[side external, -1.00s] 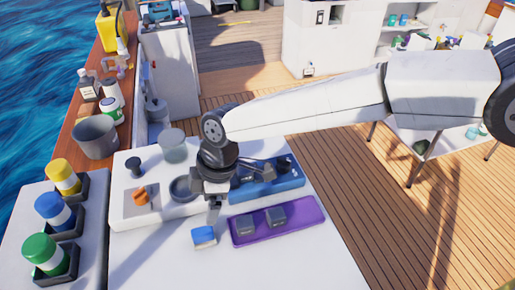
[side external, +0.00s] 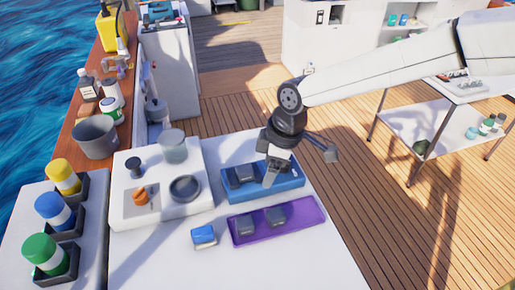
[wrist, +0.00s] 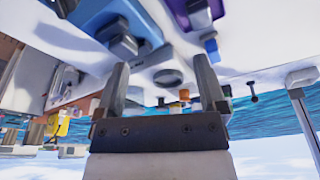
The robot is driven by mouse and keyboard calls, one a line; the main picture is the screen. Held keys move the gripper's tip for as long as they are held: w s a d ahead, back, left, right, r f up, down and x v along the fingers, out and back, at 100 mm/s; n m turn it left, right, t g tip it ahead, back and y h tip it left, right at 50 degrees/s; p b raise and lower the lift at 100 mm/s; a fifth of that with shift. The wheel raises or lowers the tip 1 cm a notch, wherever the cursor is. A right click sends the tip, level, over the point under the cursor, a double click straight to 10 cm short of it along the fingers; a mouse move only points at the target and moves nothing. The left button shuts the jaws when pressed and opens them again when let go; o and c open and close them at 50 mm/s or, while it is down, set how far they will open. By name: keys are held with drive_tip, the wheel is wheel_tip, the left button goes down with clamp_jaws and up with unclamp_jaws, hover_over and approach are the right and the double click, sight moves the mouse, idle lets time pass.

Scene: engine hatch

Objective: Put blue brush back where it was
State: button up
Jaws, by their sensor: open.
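The blue brush (side external: 204,236), a small block with a blue top and pale lower edge, lies on the white worktop (side external: 150,255), left of the purple tray (side external: 302,225). It shows small in the wrist view (wrist: 212,48). My gripper (side external: 270,181) is over the right part of the blue tray (side external: 288,188), apart from the brush. In the wrist view, its two fingers (wrist: 160,66) are spread with nothing between them. The blue tray holds dark grey blocks (side external: 243,175), and its right part is partly hidden by my gripper.
The purple tray holds two grey blocks (side external: 245,224). A white board (side external: 125,212) left of the blue tray carries a dark ring (side external: 184,188), a clear cup (side external: 172,146) and an orange piece (side external: 139,197). Capped bottles (side external: 54,210) stand at far left.

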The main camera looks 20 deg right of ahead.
drive_tip(key=d+m, duration=0.4)
drive_tip(key=d, duration=0.8)
drive_tip(key=s+d+m+t+h, duration=0.1)
drive_tip(key=s+d+m+h, duration=0.1)
drive_tip(key=s+d+m, duration=0.7)
drive_tip(key=s+d, duration=0.6)
drive_tip(key=d, duration=0.4)
drive_tip(key=shift+d+f+h, duration=0.3)
drive_tip(key=shift+d+f, duration=0.05)
drive_tip(key=shift+f, duration=0.05)
